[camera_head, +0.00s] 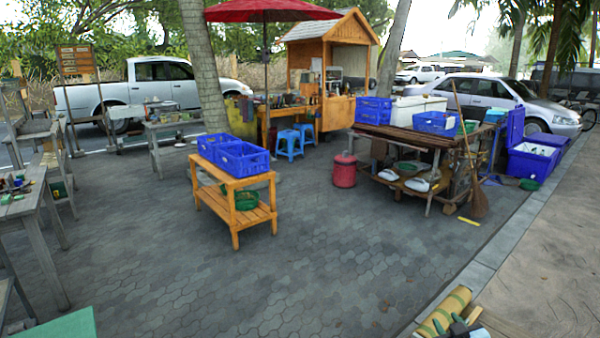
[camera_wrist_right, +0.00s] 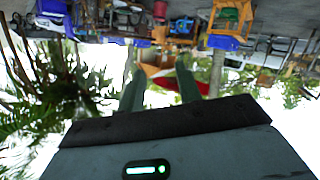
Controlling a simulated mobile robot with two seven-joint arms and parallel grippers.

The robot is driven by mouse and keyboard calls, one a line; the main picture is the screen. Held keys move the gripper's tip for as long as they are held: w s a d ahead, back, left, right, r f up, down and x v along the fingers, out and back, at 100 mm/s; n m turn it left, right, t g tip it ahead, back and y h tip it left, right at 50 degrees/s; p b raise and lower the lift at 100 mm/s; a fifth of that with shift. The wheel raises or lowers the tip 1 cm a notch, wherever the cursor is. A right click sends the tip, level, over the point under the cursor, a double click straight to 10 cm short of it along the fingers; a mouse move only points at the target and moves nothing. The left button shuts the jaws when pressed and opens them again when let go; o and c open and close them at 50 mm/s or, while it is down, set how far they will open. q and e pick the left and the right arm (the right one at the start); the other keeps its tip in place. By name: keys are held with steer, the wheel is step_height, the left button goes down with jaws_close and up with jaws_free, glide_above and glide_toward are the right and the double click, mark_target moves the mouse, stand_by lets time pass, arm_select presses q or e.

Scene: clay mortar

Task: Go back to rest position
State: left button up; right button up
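My right gripper (camera_head: 458,322) shows at the bottom edge of the head view, right of the middle, cut off by the frame. In the right wrist view its two fingers (camera_wrist_right: 158,82) stand apart with nothing between them, so it is open and empty. That view shows the scene upside down. My left gripper is in neither view.
A wooden stand (camera_head: 236,186) holds blue crates (camera_head: 244,163). A cluttered wooden table (camera_head: 398,137) stands to its right with a red bin (camera_head: 344,170) beside it. A yellow-green striped roll (camera_head: 444,311) appears near my right gripper. Paving (camera_head: 310,270) in the middle foreground is clear.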

steer(key=s+a+f+g+y, duration=0.1)
steer(key=s+a+f, duration=0.2)
steer(key=s+f, duration=0.25)
steer(key=s+a+f+g, duration=0.1)
steer(key=s+a+f, duration=0.25)
steer(key=s, duration=0.25)
steer(key=s+a+f+g, duration=0.1)
steer(key=s+a+f, duration=0.1)
steer(key=s, duration=0.8)
steer(key=s+a+f+g+y, duration=0.1)
steer(key=s+a+f, duration=0.2)
steer(key=s, duration=0.8)
steer(key=s+a+f+m+g+y, duration=0.1)
steer(key=s+a, duration=0.4)
steer(key=s, duration=0.5)
step_height(320, 180, down, 2)
steer(key=shift+s+a+f+g, duration=0.1)
steer(key=shift+s+a+g, duration=0.05)
steer(key=shift+s+g, duration=0.3)
